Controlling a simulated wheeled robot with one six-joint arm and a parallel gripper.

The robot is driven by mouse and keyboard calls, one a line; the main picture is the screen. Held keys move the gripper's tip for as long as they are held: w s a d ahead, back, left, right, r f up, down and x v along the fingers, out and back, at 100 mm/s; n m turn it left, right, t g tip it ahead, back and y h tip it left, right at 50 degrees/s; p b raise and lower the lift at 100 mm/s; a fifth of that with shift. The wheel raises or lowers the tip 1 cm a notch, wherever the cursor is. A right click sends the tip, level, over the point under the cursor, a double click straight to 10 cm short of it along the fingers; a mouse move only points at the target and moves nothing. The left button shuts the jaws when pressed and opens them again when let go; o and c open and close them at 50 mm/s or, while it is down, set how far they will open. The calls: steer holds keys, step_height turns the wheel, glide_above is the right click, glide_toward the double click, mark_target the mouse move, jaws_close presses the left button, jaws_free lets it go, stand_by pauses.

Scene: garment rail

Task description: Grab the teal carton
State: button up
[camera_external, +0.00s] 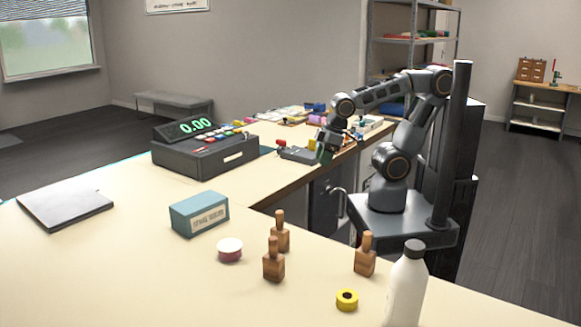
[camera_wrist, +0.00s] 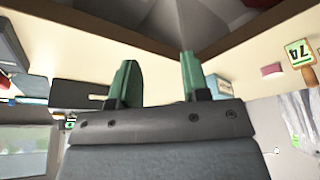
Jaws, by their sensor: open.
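The teal carton (camera_external: 199,214) is a small box with a pale label on its front. It sits on the cream counter in the external view, left of the middle. My gripper (camera_external: 325,149) is well behind it and to its right, over the inner edge of the counter's far arm. In the wrist view, the two green fingers of my gripper (camera_wrist: 159,78) are apart with nothing between them. A bluish patch shows beside the right finger there, partly hidden; I cannot tell if it is the carton.
A black cash register (camera_external: 204,150) stands behind the carton, and a closed laptop (camera_external: 66,204) lies to its left. A red-and-white roll (camera_external: 229,250), wooden stamps (camera_external: 274,262), yellow tape (camera_external: 347,299) and a white bottle (camera_external: 405,287) stand nearer the camera. Counter around the carton is clear.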

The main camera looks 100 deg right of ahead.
steer(key=o, duration=1.1)
